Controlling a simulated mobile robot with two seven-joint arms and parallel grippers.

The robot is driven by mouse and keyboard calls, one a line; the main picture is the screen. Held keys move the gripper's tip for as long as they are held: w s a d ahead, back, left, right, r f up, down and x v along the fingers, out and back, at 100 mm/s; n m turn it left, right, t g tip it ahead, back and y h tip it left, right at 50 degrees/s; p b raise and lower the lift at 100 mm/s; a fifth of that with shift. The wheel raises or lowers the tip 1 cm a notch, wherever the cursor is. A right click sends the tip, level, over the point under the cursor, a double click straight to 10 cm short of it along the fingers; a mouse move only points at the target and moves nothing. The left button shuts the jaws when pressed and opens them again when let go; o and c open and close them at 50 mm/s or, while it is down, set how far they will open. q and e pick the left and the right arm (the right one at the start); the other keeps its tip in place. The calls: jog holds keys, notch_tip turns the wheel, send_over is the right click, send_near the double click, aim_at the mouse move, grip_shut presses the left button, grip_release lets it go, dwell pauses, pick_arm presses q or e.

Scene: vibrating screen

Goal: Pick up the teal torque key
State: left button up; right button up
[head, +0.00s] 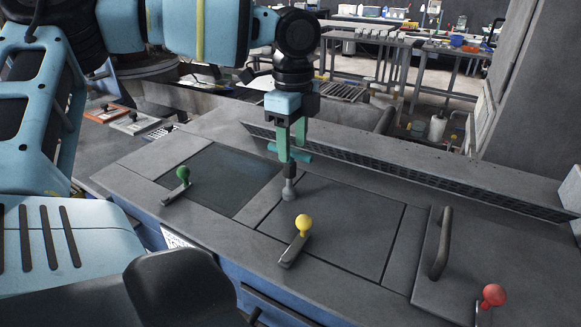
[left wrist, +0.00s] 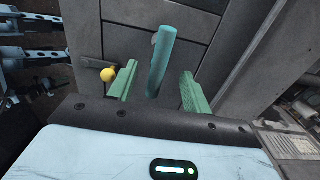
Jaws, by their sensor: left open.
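The teal torque key (head: 304,155) stands upright on the grey panel, with a teal crossbar handle on a dark shaft and a grey rounded foot. My left gripper (head: 292,147) points down over it, its green fingers open at the height of the handle. In the left wrist view the teal handle (left wrist: 162,62) shows in the gap between the two open fingers (left wrist: 158,88), with space visible on both sides. Whether either finger touches it cannot be told. My right gripper is in neither view.
Levers with a green knob (head: 183,173), a yellow knob (head: 303,224) and a red knob (head: 494,294) sit along the panel's front. A dark curved handle (head: 440,243) is at right. A perforated rail (head: 420,174) runs behind the key.

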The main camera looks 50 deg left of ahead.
aim_at(290, 163)
pick_arm(q)
jog(key=shift+w+f, duration=0.1)
jog(key=shift+f, duration=0.3)
jog(key=f, duration=0.4)
jog(key=shift+s+a, duration=0.1)
jog(key=shift+s, duration=0.25)
jog(key=shift+f, duration=0.55)
jog(key=shift+c, duration=0.3)
grip_shut()
